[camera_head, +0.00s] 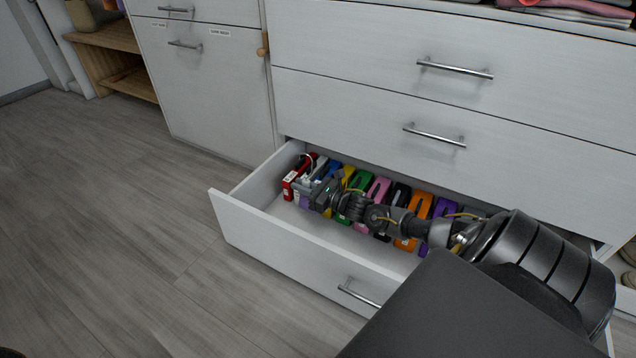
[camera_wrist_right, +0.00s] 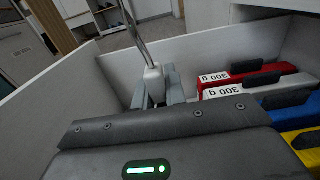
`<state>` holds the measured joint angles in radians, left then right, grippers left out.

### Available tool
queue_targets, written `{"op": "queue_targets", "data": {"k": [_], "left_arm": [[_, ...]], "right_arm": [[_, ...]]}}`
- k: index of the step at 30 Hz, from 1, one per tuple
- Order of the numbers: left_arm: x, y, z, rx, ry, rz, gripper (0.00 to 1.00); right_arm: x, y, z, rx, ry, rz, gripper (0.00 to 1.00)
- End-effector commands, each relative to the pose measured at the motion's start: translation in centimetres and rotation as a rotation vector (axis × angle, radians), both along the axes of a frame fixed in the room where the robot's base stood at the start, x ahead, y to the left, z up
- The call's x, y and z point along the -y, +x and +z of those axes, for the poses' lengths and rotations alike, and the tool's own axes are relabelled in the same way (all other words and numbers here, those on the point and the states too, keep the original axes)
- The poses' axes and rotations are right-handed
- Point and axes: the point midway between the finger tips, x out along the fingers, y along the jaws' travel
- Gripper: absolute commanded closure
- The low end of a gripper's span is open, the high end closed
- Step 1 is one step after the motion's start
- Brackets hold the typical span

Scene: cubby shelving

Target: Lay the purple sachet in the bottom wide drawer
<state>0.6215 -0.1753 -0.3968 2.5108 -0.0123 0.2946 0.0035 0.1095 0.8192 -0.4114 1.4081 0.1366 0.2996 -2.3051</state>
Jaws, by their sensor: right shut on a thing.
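The bottom wide drawer (camera_head: 285,245) is pulled open. My right gripper (camera_head: 311,192) is down inside its left end and shut. A small purple patch (camera_head: 304,202) shows at its fingertips, which looks like the purple sachet. In the right wrist view, my right gripper (camera_wrist_right: 155,95) is closed around a pale neck (camera_wrist_right: 152,74) with a curved metal hook (camera_wrist_right: 134,32) rising from it. The sachet's body is hidden there behind the gripper. I cannot tell whether it touches the drawer floor. My left gripper is not in view.
A row of coloured blocks fills the drawer's back, including red (camera_head: 289,188), green (camera_head: 359,181), pink (camera_head: 378,188) and orange (camera_head: 418,208) ones. The red block (camera_wrist_right: 238,80) labelled 300 g stands close right of the gripper. The strip along the drawer front is mostly clear.

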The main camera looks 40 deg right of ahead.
Motion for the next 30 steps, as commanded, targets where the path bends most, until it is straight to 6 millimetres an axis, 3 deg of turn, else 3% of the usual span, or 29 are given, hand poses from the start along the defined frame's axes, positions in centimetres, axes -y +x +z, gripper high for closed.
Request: {"op": "queue_targets", "data": {"k": [1,6,13,21,30], "left_arm": [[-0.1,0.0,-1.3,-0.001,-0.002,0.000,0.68],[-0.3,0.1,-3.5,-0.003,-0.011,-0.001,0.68],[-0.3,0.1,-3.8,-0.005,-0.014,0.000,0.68],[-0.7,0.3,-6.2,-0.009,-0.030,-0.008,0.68],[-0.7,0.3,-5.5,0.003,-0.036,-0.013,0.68]], "right_arm": [[0.0,0.0,-1.7,-0.002,0.002,-0.001,1.00],[-0.1,0.0,-4.7,-0.001,0.002,0.000,1.00],[0.0,0.0,-5.2,0.000,0.001,-0.001,1.00],[0.0,0.0,-8.8,0.000,0.002,-0.001,1.00],[0.0,0.0,-8.7,0.000,0.001,0.000,1.00]]}}
